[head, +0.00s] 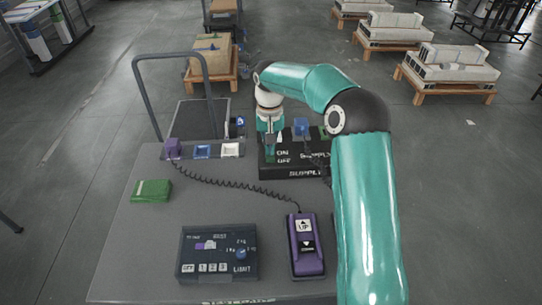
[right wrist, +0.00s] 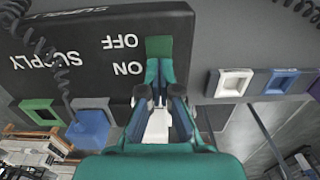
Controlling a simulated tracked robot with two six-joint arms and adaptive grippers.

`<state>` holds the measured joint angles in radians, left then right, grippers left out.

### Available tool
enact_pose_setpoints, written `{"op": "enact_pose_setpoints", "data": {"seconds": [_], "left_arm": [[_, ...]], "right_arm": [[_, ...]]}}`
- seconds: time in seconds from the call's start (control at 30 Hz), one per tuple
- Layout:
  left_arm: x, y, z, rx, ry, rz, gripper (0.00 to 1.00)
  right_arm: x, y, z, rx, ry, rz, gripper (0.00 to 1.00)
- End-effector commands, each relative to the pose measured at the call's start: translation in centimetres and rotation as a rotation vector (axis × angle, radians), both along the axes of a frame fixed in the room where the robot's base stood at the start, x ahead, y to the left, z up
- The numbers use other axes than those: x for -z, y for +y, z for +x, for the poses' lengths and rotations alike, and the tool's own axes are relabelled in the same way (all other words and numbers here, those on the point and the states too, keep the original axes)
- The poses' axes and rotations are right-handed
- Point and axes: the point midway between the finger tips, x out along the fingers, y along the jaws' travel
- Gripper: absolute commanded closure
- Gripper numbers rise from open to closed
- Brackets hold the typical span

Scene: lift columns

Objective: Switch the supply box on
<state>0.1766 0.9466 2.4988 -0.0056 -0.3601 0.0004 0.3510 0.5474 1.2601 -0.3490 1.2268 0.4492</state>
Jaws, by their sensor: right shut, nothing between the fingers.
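The black supply box (head: 290,172) stands at the back right of the grey table, with white ON, OFF and SUPPLY lettering. It appears upside down in the right wrist view (right wrist: 95,45). My right gripper (head: 269,150) points down over the box's left part, beside the lettering; its fingers are shut and empty. In the right wrist view the fingertips (right wrist: 160,68) meet at a green switch piece (right wrist: 159,47) next to OFF and ON. I cannot tell whether they touch it or which way it is set. My left gripper is out of view.
A blue plug (head: 301,126) is at the box's back edge. A purple plug (head: 172,148), blue socket (head: 202,152) and white socket (head: 231,150) line the table's back. A purple pendant (head: 305,245), control panel (head: 217,252) and green block (head: 151,191) lie nearer.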

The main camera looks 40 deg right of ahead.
Motion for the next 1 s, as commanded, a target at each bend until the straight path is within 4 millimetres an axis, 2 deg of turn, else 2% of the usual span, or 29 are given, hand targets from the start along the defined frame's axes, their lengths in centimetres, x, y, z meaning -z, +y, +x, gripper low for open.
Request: {"op": "enact_pose_setpoints", "data": {"seconds": [0.27, 1.0], "left_arm": [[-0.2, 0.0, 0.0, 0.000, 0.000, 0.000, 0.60], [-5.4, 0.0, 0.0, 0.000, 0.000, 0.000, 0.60]], "right_arm": [[0.1, 0.1, -0.1, -0.001, 0.006, 0.002, 1.00], [-5.9, 0.0, 0.0, -0.001, 0.002, 0.001, 1.00]]}}
